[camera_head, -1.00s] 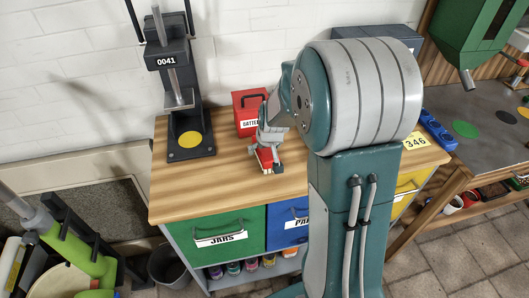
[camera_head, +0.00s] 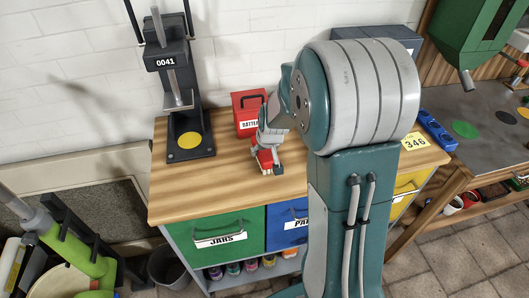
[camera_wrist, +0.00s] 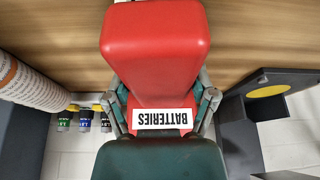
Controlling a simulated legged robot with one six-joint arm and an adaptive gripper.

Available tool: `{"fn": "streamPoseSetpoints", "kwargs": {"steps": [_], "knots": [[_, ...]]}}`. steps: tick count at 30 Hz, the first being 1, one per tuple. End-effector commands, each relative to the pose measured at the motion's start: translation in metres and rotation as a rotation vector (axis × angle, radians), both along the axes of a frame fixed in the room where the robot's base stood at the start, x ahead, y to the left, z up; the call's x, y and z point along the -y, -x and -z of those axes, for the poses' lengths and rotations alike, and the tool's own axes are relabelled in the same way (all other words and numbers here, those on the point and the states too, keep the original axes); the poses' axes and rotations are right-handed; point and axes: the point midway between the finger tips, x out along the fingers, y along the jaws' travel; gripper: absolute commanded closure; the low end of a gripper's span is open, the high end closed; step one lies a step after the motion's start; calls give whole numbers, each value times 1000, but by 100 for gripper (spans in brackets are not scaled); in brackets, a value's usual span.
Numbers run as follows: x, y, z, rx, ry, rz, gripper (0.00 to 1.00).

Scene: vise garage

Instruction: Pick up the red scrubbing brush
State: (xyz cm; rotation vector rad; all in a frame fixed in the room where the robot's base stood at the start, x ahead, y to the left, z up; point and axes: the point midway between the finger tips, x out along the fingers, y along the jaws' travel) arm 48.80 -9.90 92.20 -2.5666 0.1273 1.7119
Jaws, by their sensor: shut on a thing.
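The red scrubbing brush (camera_head: 265,159) shows at the end of my gripper (camera_head: 267,151), low over the wooden bench top (camera_head: 222,177) in the head view. Whether it touches the wood cannot be told. In the wrist view a large red block, the brush (camera_wrist: 155,45), stands between the two fingers of my gripper (camera_wrist: 160,105), which are shut on it. Its bristles are hidden in the wrist view.
A red box labelled BATTERIES (camera_head: 248,112) stands close behind the brush. A black press marked 0041 (camera_head: 178,90) stands to the left. The bench's front left is clear.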

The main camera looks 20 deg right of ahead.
Motion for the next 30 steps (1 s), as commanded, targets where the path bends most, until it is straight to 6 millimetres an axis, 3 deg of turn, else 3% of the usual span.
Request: {"fn": "streamPoseSetpoints", "kwargs": {"steps": [7, 13, 24, 30], "knots": [[0, 0, -6, -2, 0, 0, 80], [0, 0, -37, 3, 1, -1, 80], [34, 46, -100, 2, 1, 4, 80], [58, 81, -117, 1, 0, 5, 80]]}}
